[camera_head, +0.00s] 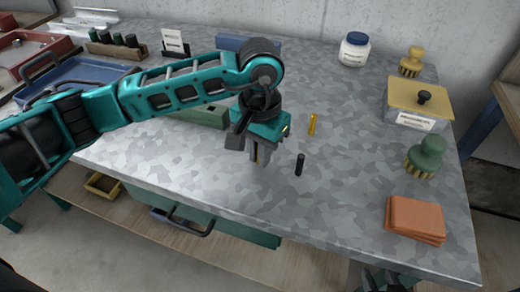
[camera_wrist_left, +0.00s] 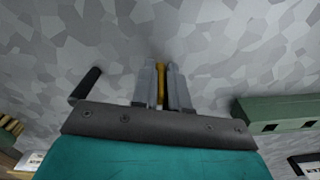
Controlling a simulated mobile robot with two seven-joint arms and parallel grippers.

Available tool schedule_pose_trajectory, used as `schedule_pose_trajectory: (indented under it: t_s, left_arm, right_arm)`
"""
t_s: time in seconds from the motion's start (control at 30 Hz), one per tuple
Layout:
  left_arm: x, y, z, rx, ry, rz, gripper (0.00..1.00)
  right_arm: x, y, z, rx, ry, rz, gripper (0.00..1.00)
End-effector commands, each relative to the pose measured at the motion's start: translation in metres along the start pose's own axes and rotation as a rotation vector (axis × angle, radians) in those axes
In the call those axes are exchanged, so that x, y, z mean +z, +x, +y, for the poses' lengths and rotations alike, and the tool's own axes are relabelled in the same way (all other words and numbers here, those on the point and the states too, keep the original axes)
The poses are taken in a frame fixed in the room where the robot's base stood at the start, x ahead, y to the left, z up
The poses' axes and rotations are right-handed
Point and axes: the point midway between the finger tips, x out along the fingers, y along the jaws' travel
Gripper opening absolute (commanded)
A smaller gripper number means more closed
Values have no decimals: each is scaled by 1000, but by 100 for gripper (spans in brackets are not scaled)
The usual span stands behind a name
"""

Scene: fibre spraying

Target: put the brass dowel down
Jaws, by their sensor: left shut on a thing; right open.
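My left gripper (camera_head: 258,160) points down over the middle of the workbench. It is shut on a brass dowel (camera_wrist_left: 161,84), which shows as a thin gold strip between the fingers in the left wrist view; its lower end is hard to make out. My right gripper (camera_head: 386,282) shows only partly at the bottom edge, open, away from these things.
A green block (camera_head: 204,117) lies behind my left arm. A green-handled brush (camera_head: 426,158), orange pads (camera_head: 415,219), a yellow-lidded box (camera_head: 418,103), a white jar (camera_head: 354,50) and a yellow brush (camera_head: 412,62) stand at right and back. The grey bench (camera_head: 340,200) is clear in front.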

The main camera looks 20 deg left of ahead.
Motion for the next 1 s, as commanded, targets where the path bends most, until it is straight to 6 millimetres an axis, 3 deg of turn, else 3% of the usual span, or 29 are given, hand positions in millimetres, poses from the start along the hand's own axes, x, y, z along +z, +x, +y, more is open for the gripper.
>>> schedule_pose_trajectory:
  t_s: [0.33, 0.37, 0.63, 1.0]
  left_arm:
    - [-1, 4, 0, -1, 0, 2, 0]
    - [-1, 4, 0, -1, 0, 2, 15]
    - [0, 2, 0, -1, 0, 1, 39]
    - [-1, -5, 0, 0, 0, 2, 39]
  right_arm:
    - [4, 4, 0, 0, 1, 1, 43]
    - [4, 3, 0, 0, 1, 1, 43]
    - [3, 2, 0, -1, 1, -1, 43]
    - [-2, -2, 0, -1, 1, 0, 43]
